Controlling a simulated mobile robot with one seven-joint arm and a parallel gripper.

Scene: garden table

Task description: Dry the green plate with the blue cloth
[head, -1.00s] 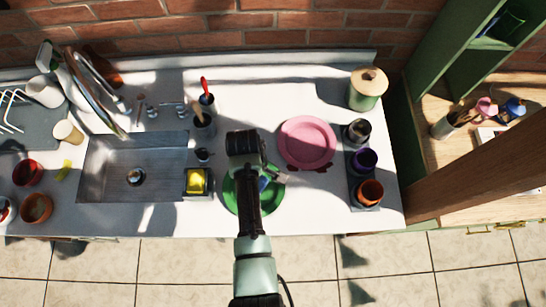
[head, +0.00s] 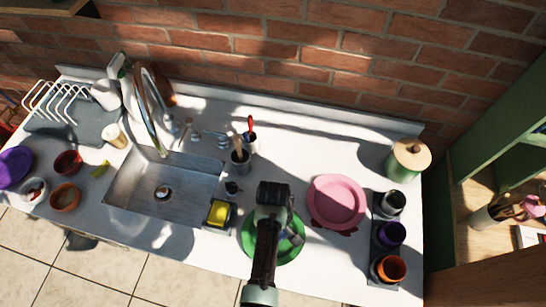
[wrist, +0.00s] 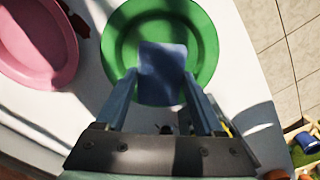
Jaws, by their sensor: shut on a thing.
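The green plate (head: 291,250) lies on the white counter, partly hidden by my arm in the head view. It also shows in the wrist view (wrist: 124,38). My gripper (wrist: 163,92) is shut on the blue cloth (wrist: 163,65), a small flat blue piece between the fingertips. The cloth is over the green plate's middle in the wrist view. I cannot tell whether it touches the surface. In the head view my arm hides most of the cloth.
A pink plate (head: 337,202) lies just right of the green plate. Several cups (head: 391,234) stand on a dark tray farther right. A yellow sponge (head: 219,212) in a dark holder and the sink (head: 165,186) are to the left. A utensil cup (head: 240,161) stands behind.

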